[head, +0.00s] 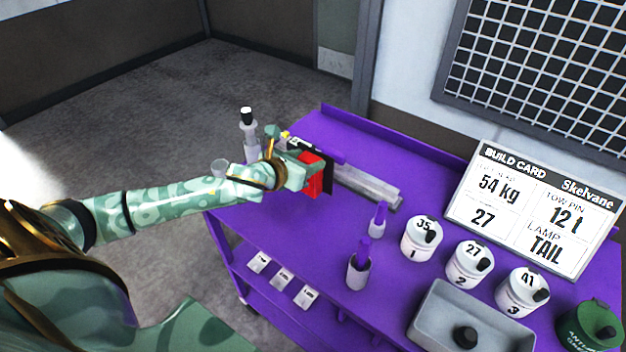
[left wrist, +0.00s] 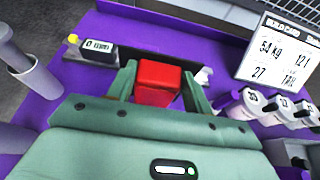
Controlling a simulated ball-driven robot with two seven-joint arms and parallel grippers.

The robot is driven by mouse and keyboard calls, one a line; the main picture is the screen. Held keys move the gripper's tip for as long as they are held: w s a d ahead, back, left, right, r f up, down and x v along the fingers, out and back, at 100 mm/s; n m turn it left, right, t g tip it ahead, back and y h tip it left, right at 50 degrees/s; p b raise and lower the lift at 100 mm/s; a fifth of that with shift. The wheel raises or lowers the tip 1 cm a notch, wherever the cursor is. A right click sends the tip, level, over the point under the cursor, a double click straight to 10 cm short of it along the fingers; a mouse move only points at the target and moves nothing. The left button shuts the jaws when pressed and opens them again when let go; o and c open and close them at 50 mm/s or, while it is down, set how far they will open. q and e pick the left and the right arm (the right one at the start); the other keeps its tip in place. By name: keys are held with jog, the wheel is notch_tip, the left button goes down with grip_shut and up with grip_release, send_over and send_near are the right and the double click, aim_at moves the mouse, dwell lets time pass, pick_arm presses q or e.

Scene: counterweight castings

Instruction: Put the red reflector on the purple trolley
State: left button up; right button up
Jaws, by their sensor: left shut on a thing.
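The red reflector (head: 314,180) is a small red block over the far left part of the purple trolley (head: 300,218). My left gripper (head: 306,172) is shut on it. In the left wrist view the red reflector (left wrist: 157,80) sits between the two green fingers (left wrist: 160,88), with the purple top (left wrist: 225,58) behind it. I cannot tell whether its underside touches the trolley. My right gripper is not in view.
A grey bar (head: 368,186) lies just beyond the gripper. Two small holders with purple items (head: 359,272) (head: 377,222), numbered white pots (head: 422,240), a grey tray (head: 470,325), a green pot (head: 590,325) and a build card (head: 535,210) stand to the right. Clear purple surface lies in front of the gripper.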

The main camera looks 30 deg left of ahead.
aim_at(321, 181)
pick_arm(q)
jog(key=w+f, duration=0.1)
jog(key=f, duration=0.1)
jog(key=w+f+b, duration=0.1)
jog(key=w+f, duration=0.1)
jog(key=shift+a, duration=0.1)
jog(key=shift+w+f, duration=0.2)
jog(key=shift+f, duration=0.15)
jog(key=shift+f+b, duration=0.55)
jog(key=shift+f, duration=0.95)
jog(key=shift+f, duration=0.15)
jog(key=o, duration=1.4)
